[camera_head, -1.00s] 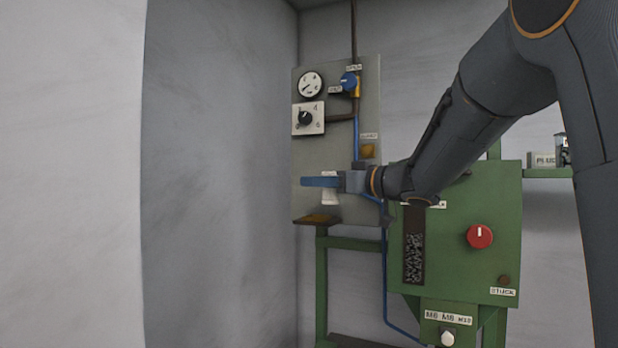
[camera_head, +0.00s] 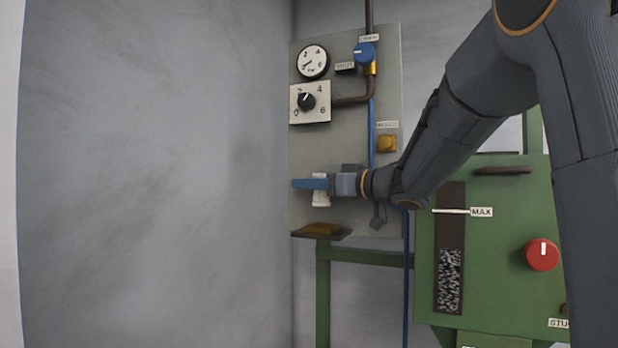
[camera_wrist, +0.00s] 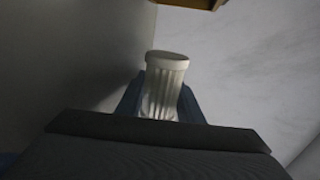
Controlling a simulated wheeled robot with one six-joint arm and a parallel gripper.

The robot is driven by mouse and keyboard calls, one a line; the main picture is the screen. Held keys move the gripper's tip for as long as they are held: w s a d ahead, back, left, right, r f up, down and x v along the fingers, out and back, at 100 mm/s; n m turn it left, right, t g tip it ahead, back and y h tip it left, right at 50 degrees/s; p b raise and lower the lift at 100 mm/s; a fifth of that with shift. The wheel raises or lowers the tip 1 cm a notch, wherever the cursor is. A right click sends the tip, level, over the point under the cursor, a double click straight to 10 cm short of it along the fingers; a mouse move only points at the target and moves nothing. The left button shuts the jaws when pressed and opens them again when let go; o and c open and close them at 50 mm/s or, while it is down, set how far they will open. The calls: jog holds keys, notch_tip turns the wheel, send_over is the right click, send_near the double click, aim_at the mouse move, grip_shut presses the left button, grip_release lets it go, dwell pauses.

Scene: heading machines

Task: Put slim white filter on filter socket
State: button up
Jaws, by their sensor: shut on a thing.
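My gripper (camera_head: 316,184) has blue fingers and is shut on the slim white filter (camera_head: 320,198). The filter hangs upright below and between the fingers, in front of the grey panel (camera_head: 345,155). In the wrist view the filter (camera_wrist: 163,90) is a ribbed white cup-like body with a round rim, held between the two blue fingers. Its far end points away from the camera and touches nothing that I can see. I cannot identify the filter socket with certainty; my gripper and arm cover part of the panel.
A green machine (camera_head: 500,215) stands right. A plain grey wall (camera_head: 160,180) is left.

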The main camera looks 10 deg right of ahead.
jog(key=shift+f+b, duration=0.4)
jog(key=shift+f, duration=1.95)
jog(key=shift+f, duration=0.55)
jog(key=o, duration=1.1)
jog(key=shift+s, duration=0.1)
jog(key=shift+o, duration=0.5)
jog(key=shift+a, duration=0.1)
